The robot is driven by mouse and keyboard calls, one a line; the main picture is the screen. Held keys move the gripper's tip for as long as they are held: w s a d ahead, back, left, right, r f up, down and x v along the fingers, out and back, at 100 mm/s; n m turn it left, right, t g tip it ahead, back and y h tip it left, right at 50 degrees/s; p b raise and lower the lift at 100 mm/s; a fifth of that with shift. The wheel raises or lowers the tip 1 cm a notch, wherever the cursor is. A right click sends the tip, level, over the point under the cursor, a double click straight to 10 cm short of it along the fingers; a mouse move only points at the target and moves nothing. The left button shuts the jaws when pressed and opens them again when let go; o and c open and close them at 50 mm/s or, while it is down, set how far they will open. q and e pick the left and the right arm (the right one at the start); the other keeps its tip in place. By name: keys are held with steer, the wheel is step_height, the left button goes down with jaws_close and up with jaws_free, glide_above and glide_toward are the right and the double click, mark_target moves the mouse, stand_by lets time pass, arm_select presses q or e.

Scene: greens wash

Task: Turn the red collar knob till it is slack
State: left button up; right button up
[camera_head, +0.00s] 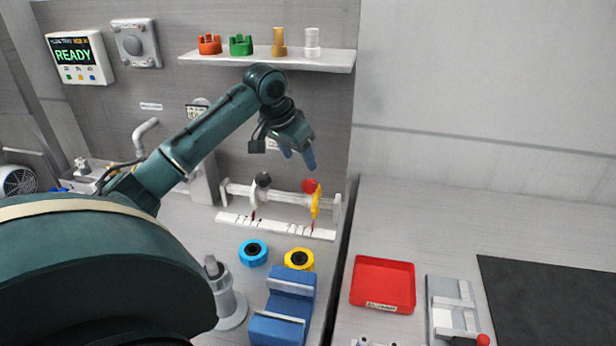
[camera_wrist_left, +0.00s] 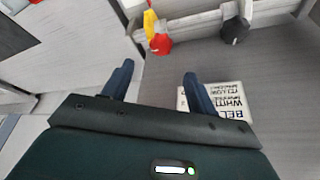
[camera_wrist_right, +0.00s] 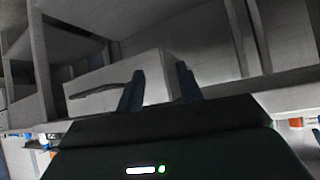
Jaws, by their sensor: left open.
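The red collar knob (camera_head: 310,186) sits on top of a yellow collar (camera_head: 315,204) near the right end of a white rail on the bench. My left gripper (camera_head: 300,158) is open and empty, above and slightly left of the knob. In the left wrist view the red knob (camera_wrist_left: 161,44) and yellow collar (camera_wrist_left: 150,22) lie beyond the open fingers (camera_wrist_left: 158,85), apart from them. A black knob (camera_head: 263,180) is on another collar further left along the rail. My right gripper (camera_wrist_right: 160,88) shows only in its wrist view, fingers apart with nothing seen between them.
A white scale strip (camera_head: 275,226) lies before the rail. Blue (camera_head: 253,252) and yellow (camera_head: 299,259) rings and a blue block (camera_head: 285,305) stand nearer. A shelf (camera_head: 267,58) hangs above. A red tray (camera_head: 383,284) is at right. A drawer front (camera_wrist_right: 115,85) faces my right gripper.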

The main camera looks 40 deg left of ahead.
mark_target(310, 182)
arm_select(q)
steer(key=x, duration=0.9)
steer(key=shift+f+p, duration=0.15)
steer(key=shift+p, duration=0.25)
steer(key=shift+c, duration=0.4)
steer(key=shift+a, duration=0.1)
steer(key=c, duration=0.9)
